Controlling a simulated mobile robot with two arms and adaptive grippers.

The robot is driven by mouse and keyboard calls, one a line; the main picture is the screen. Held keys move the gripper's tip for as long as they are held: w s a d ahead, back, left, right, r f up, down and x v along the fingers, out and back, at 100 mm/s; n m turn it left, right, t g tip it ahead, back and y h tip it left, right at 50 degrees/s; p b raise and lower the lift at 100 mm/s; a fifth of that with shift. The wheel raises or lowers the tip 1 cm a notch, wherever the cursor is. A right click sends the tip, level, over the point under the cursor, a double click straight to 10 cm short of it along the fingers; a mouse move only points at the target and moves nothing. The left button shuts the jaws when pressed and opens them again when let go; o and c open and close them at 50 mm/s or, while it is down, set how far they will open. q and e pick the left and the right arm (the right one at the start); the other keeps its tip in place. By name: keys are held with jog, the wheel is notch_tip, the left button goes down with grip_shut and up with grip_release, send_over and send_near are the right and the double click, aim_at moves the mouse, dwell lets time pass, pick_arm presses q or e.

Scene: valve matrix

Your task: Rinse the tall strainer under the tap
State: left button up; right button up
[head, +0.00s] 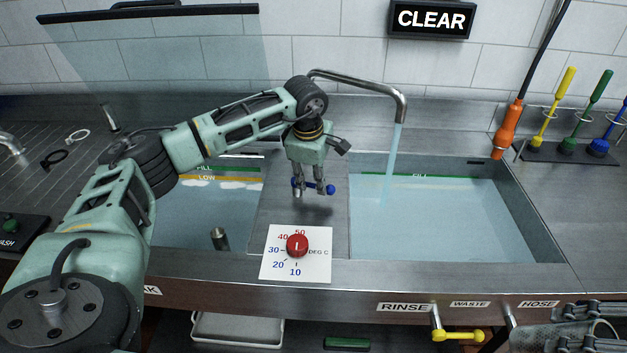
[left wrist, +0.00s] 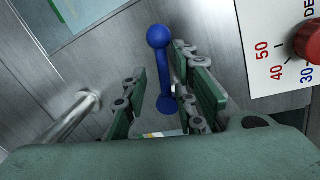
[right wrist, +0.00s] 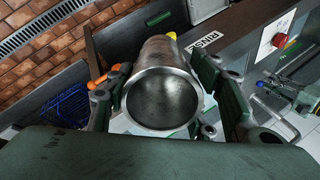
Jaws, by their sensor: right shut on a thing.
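The tap (head: 365,80) arches over the right basin, and a stream of water (head: 392,160) falls from it into the basin. My left gripper (head: 312,190) points down over the divider between the basins. It is open around a blue two-knobbed lever (head: 330,189). In the left wrist view the lever (left wrist: 162,70) lies between the fingers, nearer the right finger, with a gap to the left one. My right gripper (right wrist: 163,78) is shut on a steel cylinder, the tall strainer (right wrist: 160,92), seen end-on with its dark round inside facing the camera. The strainer is not clear in the head view.
A red knob (head: 297,245) sits on a temperature card in front of the divider. The left basin (head: 215,207) also holds water. A yellow lever (head: 458,335) is under the front edge. An orange hose handle (head: 508,128) and coloured brushes (head: 568,110) stand right. A sign reads CLEAR (head: 431,20).

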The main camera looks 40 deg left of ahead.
pick_arm(q)
jog(key=shift+o, duration=0.2)
jog(key=shift+a+f, duration=0.1)
jog(key=shift+f, duration=0.1)
jog(key=v, duration=1.2)
